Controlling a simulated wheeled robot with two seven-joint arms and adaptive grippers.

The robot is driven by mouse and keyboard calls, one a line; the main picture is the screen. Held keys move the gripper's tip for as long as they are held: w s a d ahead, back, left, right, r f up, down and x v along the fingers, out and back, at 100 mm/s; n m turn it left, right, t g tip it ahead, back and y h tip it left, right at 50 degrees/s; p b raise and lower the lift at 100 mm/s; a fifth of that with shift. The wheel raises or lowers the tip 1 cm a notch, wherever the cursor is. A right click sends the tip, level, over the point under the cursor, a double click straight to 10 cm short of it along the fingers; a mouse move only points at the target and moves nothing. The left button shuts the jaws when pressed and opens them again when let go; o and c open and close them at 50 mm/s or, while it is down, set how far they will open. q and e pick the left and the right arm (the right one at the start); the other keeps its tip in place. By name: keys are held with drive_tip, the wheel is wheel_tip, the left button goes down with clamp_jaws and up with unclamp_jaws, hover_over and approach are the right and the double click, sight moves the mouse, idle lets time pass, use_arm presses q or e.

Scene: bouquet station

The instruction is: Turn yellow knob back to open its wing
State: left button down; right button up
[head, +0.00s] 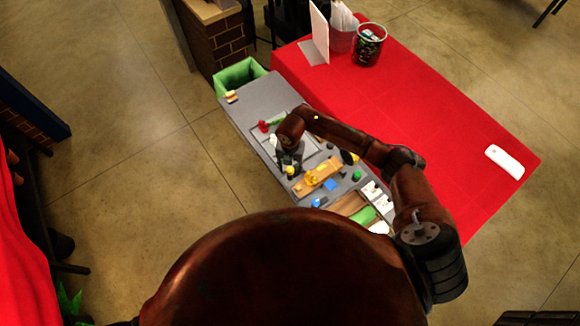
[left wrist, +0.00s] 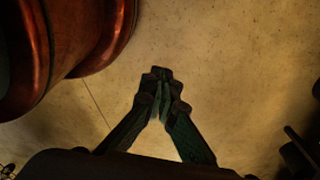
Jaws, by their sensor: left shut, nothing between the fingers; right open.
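In the head view my right gripper (head: 289,162) points down over the grey bench, at the left end of a wooden fixture (head: 318,176). It is open. A small yellow knob-like piece (head: 291,171) shows right at its fingertips; I cannot tell whether they touch it. Another yellow piece (head: 355,158) shows beyond the fixture, beside a dark round part. Which wing belongs to which knob, and how it is turned, is too small to tell. My left gripper (left wrist: 162,74) is shut and empty over bare floor in the left wrist view; the head view does not show it.
The grey bench (head: 258,98) also carries a red flower (head: 263,126), a blue block (head: 330,185) and a green round piece (head: 357,176). A green bin (head: 240,73) stands at its far end. A red-covered table (head: 440,120) adjoins it, with a white device (head: 504,161).

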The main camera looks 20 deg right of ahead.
drive_tip(key=shift+f, duration=0.1)
drive_tip(key=c, duration=0.7)
clamp_jaws()
use_arm(q)
drive_tip(key=shift+w, duration=0.55)
drive_tip(key=shift+w, duration=0.1)
